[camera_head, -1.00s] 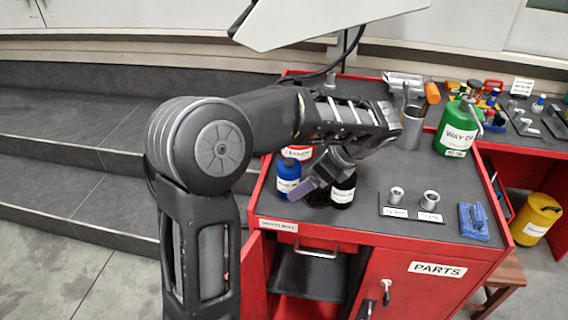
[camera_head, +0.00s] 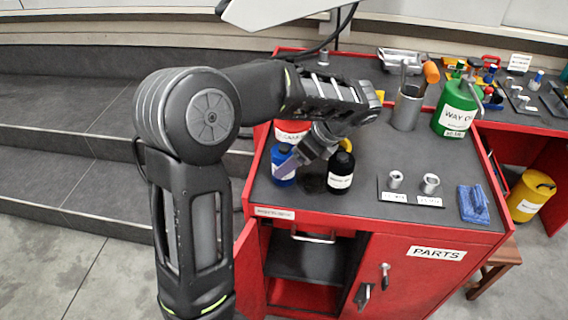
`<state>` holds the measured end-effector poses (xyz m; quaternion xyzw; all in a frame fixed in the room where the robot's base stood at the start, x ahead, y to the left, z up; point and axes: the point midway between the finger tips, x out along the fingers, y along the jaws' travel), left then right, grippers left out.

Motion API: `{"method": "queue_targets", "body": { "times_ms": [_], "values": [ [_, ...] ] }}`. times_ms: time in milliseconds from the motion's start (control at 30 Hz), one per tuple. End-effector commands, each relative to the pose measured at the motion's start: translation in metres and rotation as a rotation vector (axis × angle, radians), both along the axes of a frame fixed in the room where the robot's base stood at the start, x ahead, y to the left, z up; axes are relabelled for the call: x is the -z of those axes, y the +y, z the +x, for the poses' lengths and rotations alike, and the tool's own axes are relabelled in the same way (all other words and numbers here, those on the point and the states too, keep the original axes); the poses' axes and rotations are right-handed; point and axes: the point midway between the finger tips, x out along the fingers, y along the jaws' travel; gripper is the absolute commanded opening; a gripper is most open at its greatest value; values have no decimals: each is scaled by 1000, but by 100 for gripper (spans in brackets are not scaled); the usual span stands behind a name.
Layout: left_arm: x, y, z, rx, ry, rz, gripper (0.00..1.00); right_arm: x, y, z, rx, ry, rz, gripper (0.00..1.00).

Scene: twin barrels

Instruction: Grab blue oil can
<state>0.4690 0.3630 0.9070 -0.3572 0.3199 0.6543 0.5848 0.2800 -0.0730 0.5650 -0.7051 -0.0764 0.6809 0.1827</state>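The blue oil can (camera_head: 283,179) stands upright at the left front of the red cabinet's grey top, with a white label. My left gripper (camera_head: 292,164) reaches down from behind and right, and a purple-grey finger crosses in front of the can. Only one finger shows clearly, so I cannot tell whether it is open, shut or touching the can. My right gripper is not in view.
A black bottle (camera_head: 341,171) stands close to the right of my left gripper. A red container (camera_head: 291,130) is just behind the blue can. The cabinet's left door (camera_head: 249,270) stands open.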

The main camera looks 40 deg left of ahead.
Motion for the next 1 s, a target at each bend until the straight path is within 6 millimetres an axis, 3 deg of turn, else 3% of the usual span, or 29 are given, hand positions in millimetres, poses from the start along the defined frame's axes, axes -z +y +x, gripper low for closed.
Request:
{"method": "queue_targets", "body": {
  "times_ms": [267,700,1000],
  "values": [
    [1,1,0,0,0,0,83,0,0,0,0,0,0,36],
    [43,27,-5,-1,1,0,83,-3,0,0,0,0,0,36],
    [44,27,-4,1,-1,0,83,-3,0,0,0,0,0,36]
  ]
}}
